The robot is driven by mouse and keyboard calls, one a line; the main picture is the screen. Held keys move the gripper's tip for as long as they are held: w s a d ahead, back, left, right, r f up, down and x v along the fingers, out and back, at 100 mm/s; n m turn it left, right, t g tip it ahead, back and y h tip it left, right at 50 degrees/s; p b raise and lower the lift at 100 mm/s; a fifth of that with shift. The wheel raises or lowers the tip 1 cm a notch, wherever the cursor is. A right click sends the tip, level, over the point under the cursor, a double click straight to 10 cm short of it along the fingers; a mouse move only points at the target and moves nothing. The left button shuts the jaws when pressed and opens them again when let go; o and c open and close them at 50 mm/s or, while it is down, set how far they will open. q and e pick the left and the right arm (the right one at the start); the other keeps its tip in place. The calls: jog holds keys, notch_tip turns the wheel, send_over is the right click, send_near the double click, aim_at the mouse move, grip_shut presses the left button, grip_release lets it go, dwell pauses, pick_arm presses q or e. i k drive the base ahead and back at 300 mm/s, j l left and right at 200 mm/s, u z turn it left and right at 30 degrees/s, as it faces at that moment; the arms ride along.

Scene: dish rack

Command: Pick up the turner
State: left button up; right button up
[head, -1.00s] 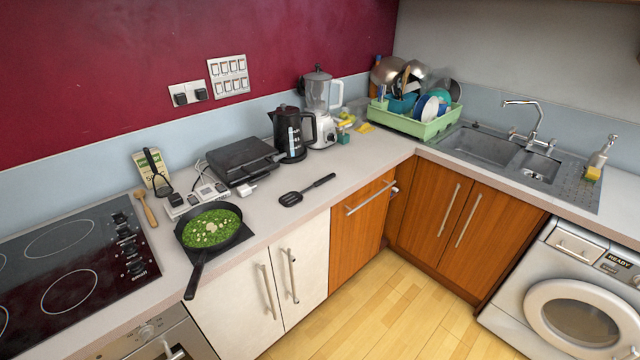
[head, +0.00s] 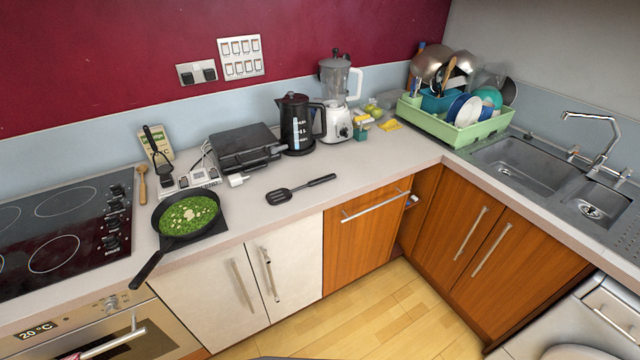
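The turner (head: 299,189) is black, with a slotted head at the left and a handle pointing right and slightly back. It lies flat on the grey countertop (head: 350,170), near the front edge, above the seam between the white and the orange cupboard doors. Nothing covers it. Neither of my grippers is in the head view.
A black pan (head: 187,215) with green food stands left of the turner, its handle over the front edge. A black grill (head: 244,148), a kettle (head: 296,123) and a blender (head: 336,98) stand behind. A green dish rack (head: 455,125) stands right. Counter around the turner is clear.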

aim_at(277, 197)
jog(key=i+l, duration=0.1)
jog(key=l, duration=0.3)
jog(key=i+l, duration=0.15)
jog(key=l, duration=0.25)
jog(key=i+l, duration=0.1)
jog(key=l, duration=0.3)
jog(key=i+l, duration=0.1)
jog(key=l, duration=0.3)
